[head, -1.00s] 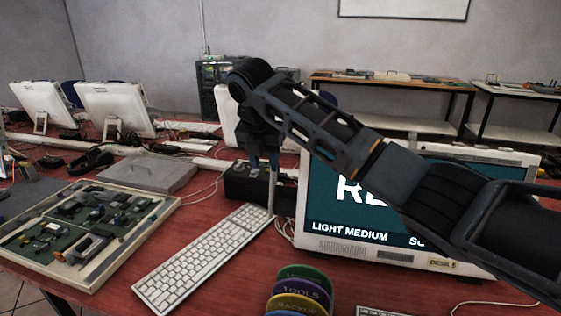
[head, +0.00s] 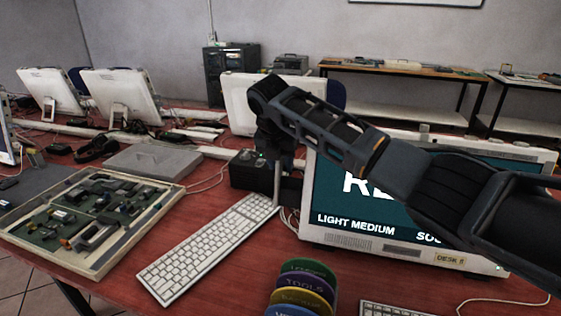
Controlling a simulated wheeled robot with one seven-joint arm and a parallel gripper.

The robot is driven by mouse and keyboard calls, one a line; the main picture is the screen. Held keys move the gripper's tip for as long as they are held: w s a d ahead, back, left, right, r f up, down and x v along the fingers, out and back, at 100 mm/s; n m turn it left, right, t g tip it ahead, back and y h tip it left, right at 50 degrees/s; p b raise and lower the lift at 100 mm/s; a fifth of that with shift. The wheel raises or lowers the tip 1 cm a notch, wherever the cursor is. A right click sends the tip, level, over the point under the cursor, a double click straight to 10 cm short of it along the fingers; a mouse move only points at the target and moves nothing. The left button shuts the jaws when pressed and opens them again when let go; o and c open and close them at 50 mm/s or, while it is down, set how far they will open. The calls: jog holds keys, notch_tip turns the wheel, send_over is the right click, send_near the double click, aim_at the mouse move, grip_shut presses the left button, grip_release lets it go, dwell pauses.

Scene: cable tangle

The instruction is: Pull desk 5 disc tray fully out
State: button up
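The desk monitor (head: 335,190) has a white frame and a teal screen reading "LIGHT MEDIUM". A small tag (head: 450,258) on its lower frame seems to read "DESK 5", but the digit is blurred. My gripper (head: 277,163) points down just left of the monitor's left edge. Its fingertips are dark and small against a dark background, so I cannot tell their opening. A thin pale upright strip (head: 277,187) stands below the gripper; I cannot tell whether it is the disc tray or whether they touch. My arm hides much of the screen.
A black box (head: 250,172) stands on the red desk left of the gripper. A white keyboard (head: 208,250) lies in front, with coloured labelled discs (head: 303,285) right of it. An open case of parts (head: 90,220) is at left. Another white monitor (head: 240,100) stands behind.

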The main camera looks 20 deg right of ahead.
jog(key=shift+c, duration=0.4)
grip_shut()
